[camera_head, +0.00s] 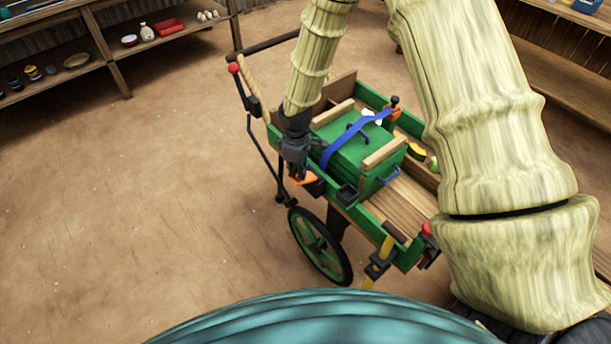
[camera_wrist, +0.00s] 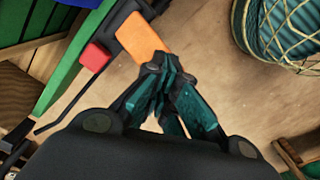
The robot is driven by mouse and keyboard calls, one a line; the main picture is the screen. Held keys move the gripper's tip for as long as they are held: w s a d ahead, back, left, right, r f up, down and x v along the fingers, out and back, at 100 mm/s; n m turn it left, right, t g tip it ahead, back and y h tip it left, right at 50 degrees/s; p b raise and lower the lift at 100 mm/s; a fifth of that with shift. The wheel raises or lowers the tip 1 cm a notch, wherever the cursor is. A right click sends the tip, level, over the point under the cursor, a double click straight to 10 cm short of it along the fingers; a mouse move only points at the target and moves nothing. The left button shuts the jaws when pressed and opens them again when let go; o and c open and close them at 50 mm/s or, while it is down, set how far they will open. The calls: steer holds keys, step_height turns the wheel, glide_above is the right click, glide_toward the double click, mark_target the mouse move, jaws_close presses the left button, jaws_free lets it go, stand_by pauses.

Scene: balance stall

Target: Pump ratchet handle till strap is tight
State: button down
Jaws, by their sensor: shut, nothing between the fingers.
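An orange ratchet handle (camera_head: 302,179) sticks out from the near left side of the green cart. It also shows in the wrist view (camera_wrist: 143,36), joined to a dark ratchet body with a red piece (camera_wrist: 95,57) beside it. My gripper (camera_head: 297,175) is shut and empty, with its fingertips (camera_wrist: 160,65) close by the handle's end in the wrist view. I cannot tell whether they touch it. A blue strap (camera_head: 348,141) runs across the top of a green box (camera_head: 362,157) on the cart. Where the strap meets the ratchet is hidden behind my gripper.
The green cart (camera_head: 372,228) has a spoked wheel (camera_head: 320,246) and side rails. Other fittings sit along its rail, including a yellow strap piece (camera_head: 385,248). Shelves (camera_head: 60,65) with goods stand at the back left. The floor left of the cart is clear.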

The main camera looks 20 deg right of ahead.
mark_target(298, 180)
steer(key=shift+f+b, duration=0.95)
steer(key=shift+f, duration=1.45)
steer(key=shift+r, duration=0.2)
steer(key=shift+r+p, duration=2.55)
steer(key=shift+r, duration=0.4)
steer(key=shift+f, duration=0.15)
steer(key=shift+f+b, duration=1.4)
steer(key=shift+f, duration=1.55)
steer(key=shift+r+p, duration=2.35)
steer(key=shift+r, duration=0.7)
steer(key=shift+r, duration=0.1)
